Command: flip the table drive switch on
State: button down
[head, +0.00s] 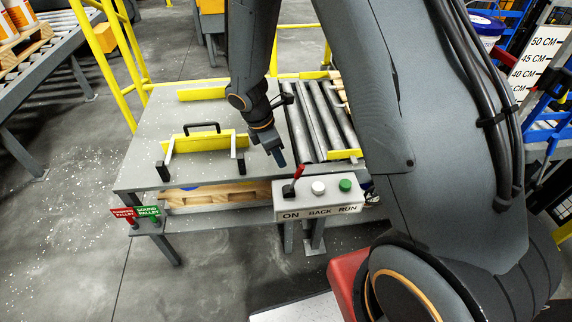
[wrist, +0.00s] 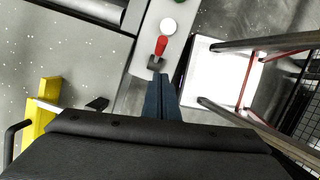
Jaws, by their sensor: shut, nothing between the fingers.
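The table drive switch is a red-handled lever (head: 298,171) on a grey control box (head: 283,206) at the table's front edge. Its label below reads ON. The handle leans up and to the right in the head view. In the wrist view the red handle (wrist: 161,46) points toward the white button. My gripper (head: 280,160) is shut and empty, pointing down just left of the handle. In the wrist view its fingertips (wrist: 161,78) are close to the black lever base; I cannot tell whether they touch.
A white button (head: 318,187) and a green button (head: 345,185) sit right of the lever, above BACK and RUN. Rollers (head: 312,120) lie behind the box. A yellow frame with black handles (head: 207,142) stands on the table. Red and green pallet signs (head: 148,211) hang at the left corner.

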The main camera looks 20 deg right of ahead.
notch_tip(320, 180, up, 6)
jog(key=d+b, duration=0.1)
jog(key=shift+s+d+r, duration=0.15)
jog(key=shift+s+r, duration=0.05)
dwell(0.3)
jog(key=s+d+r+m+y+b, duration=0.1)
jog(key=s+r+m, duration=0.1)
jog(key=s+m, duration=0.4)
jog(key=s+d+r+m+t+y+b, duration=0.1)
jog(key=s+d+r+m+y, duration=0.1)
jog(key=s+m, duration=0.4)
jog(key=m, duration=0.5)
jog(key=shift+d+r, duration=0.15)
jog(key=shift+r, duration=0.2)
jog(key=c, duration=2.3)
grip_release()
jog(key=shift+s+r+m, duration=0.1)
jog(key=shift+s+m, duration=0.15)
jog(key=shift+m, duration=0.35)
jog(key=o, duration=0.7)
jog(key=shift+s, duration=0.15)
jog(key=shift+c, duration=0.8)
